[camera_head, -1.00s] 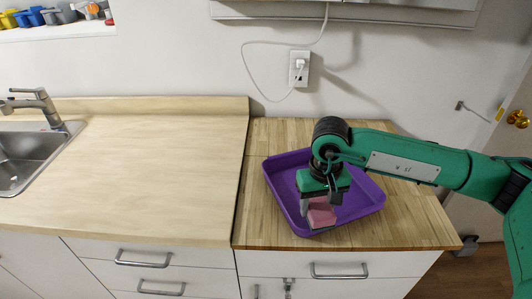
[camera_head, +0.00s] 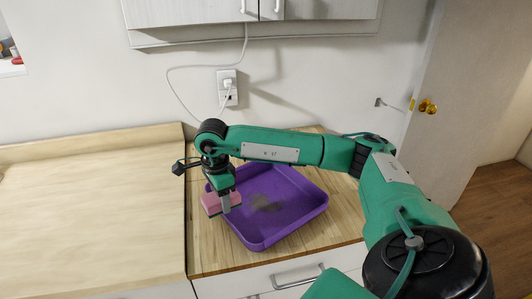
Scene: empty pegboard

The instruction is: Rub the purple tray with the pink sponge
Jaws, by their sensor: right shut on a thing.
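The purple tray (camera_head: 300,212) sits on the wooden counter, with a dull grey-brown smudge (camera_head: 265,202) on its floor. My right gripper (camera_head: 225,198) is shut on the pink sponge (camera_head: 211,205) at the tray's left side. The sponge overlaps the tray's left rim in the picture. I cannot tell whether it touches the rim or hangs above it. The gripper and wrist hide part of the sponge and the tray's left wall, and my right forearm crosses over the tray's far side. My left gripper is not in view.
A wall outlet (camera_head: 227,88) with a plugged-in white cord is behind the counter. A wall cabinet (camera_head: 200,15) hangs above. The paler counter (camera_head: 90,215) on the left is clear. A door (camera_head: 460,90) stands at the right.

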